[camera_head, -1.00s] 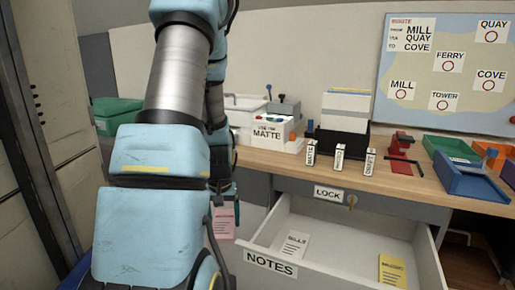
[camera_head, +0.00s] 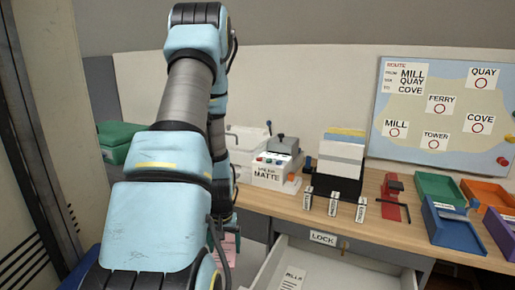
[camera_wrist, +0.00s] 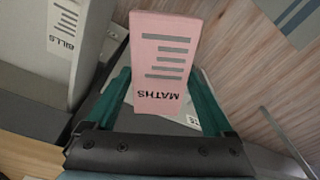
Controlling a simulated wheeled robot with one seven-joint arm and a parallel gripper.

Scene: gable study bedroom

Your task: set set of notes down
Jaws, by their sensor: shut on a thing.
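The set of notes is a pink pad marked MATHS (camera_wrist: 163,62), held between the green fingers of my gripper (camera_wrist: 160,108) in the wrist view. In the head view only part of the pink pad (camera_head: 229,246) shows, low beside my arm and left of the open drawer (camera_head: 262,272). My gripper (camera_head: 226,222) there is mostly hidden by my arm. The pad looks clear of the drawer; what lies directly under it I cannot tell.
White BILLS notes (camera_head: 291,279) lie in the drawer and also show in the wrist view (camera_wrist: 64,26). The wooden desk (camera_head: 285,207) holds a MATTE box (camera_head: 268,174), a black file holder (camera_head: 338,187), small labelled blocks, a red stand (camera_head: 392,200) and coloured trays (camera_head: 455,230).

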